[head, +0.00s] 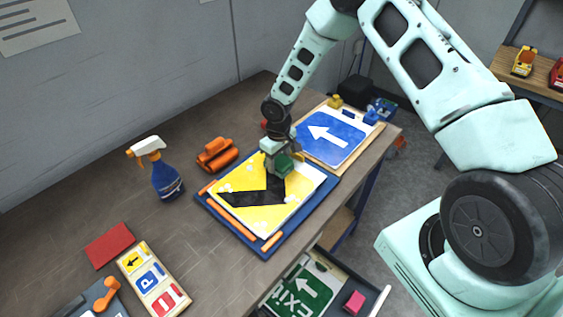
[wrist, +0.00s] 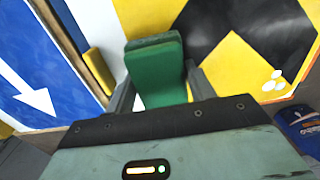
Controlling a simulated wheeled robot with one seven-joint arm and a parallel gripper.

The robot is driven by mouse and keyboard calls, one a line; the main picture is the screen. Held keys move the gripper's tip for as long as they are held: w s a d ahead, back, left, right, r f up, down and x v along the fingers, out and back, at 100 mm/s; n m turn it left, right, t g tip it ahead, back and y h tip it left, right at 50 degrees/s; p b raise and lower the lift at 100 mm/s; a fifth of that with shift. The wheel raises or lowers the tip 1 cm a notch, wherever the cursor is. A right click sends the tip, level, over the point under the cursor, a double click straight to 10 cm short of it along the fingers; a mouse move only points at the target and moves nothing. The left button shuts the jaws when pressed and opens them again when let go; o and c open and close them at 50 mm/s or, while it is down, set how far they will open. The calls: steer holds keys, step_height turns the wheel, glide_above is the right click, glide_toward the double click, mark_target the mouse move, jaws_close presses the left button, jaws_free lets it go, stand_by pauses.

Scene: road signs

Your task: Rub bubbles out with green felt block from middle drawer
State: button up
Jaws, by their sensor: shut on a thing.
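My gripper (head: 277,152) is over the upper part of a yellow sign (head: 296,196) with a black arrow (head: 245,199). It is shut on a green felt block (head: 285,166), which shows between the fingers in the wrist view (wrist: 157,66). The block is at or just above the sign; I cannot tell whether it touches. Several pale bubbles (head: 227,188) dot the sign's left side and other parts. A cluster of bubbles (wrist: 275,80) shows right of the block in the wrist view. An open drawer (head: 334,268) holds a green sign and a pink block.
The yellow sign lies on a blue board (head: 291,228) with orange strips. A blue arrow sign (head: 330,133) lies behind it. A spray bottle (head: 163,176), orange rollers (head: 217,154), a red pad (head: 109,244) and a sign strip (head: 153,279) stand or lie left.

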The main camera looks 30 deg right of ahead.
steer(key=shift+w+a+b, duration=0.25)
steer(key=shift+w+a, duration=0.1)
steer(key=shift+w, duration=0.4)
steer(key=shift+w+a+b, duration=0.2)
steer(key=shift+w+a, duration=0.1)
steer(key=shift+w, duration=0.45)
